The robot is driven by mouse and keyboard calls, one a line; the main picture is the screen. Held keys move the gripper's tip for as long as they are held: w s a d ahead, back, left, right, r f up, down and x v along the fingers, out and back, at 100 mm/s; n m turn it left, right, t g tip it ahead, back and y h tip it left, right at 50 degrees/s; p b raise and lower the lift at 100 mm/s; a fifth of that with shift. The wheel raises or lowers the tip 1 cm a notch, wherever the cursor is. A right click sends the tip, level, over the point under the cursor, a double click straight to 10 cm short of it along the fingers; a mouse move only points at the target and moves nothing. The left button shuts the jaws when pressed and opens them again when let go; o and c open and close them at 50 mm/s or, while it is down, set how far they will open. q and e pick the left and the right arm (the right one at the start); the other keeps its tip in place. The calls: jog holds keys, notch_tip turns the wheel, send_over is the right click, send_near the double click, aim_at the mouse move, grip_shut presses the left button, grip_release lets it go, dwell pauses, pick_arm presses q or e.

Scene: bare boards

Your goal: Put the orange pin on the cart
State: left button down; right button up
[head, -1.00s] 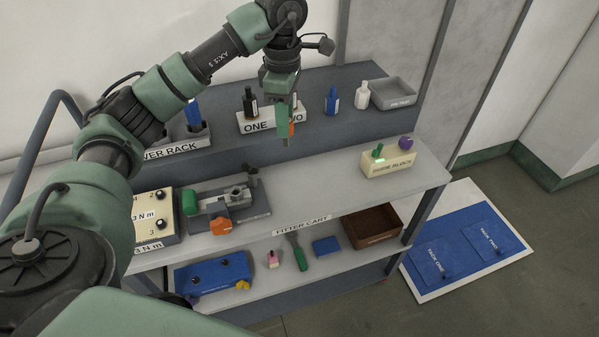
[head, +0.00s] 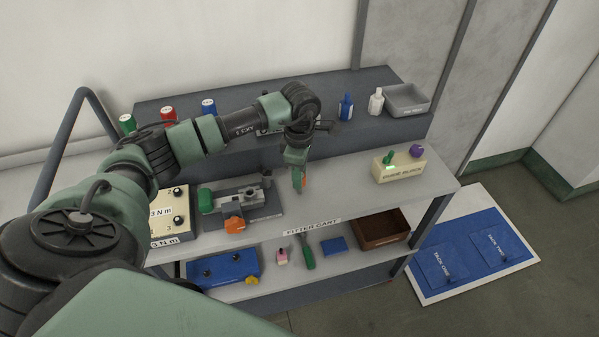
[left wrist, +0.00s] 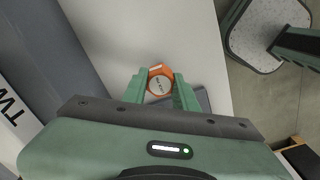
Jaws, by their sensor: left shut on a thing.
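My left gripper (head: 299,183) is shut on the orange pin (head: 298,174), above the cart's middle shelf (head: 335,190). The pin's labelled six-sided end also shows between the fingers in the left wrist view (left wrist: 160,80); the rest of it is hidden. The pale shelf, with "FITTER CART" (head: 312,226) on its front edge, lies below with a gap. A second orange six-sided piece (head: 235,225) sits at the front of a grey vise-like fixture (head: 262,208). My right gripper is not in view.
A cream guide block (head: 398,170) with green and purple pieces stands at the shelf's right. A torque box (head: 170,215) is at left. Bottles and a grey tray (head: 407,97) are on the upper shelf. The shelf between fixture and block is clear.

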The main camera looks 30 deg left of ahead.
pick_arm(q)
jog(key=shift+f+b, duration=0.25)
jog(key=shift+b, duration=0.05)
jog(key=c, duration=1.1)
grip_release()
jog(key=shift+r, duration=0.1)
jog(key=shift+r, duration=0.1)
jog(key=shift+r+p, duration=0.25)
jog(key=shift+p, duration=0.1)
notch_tip(320, 180, up, 12)
jog(key=b, duration=0.3)
jog(key=shift+f+b, duration=0.15)
jog(key=shift+b, duration=0.15)
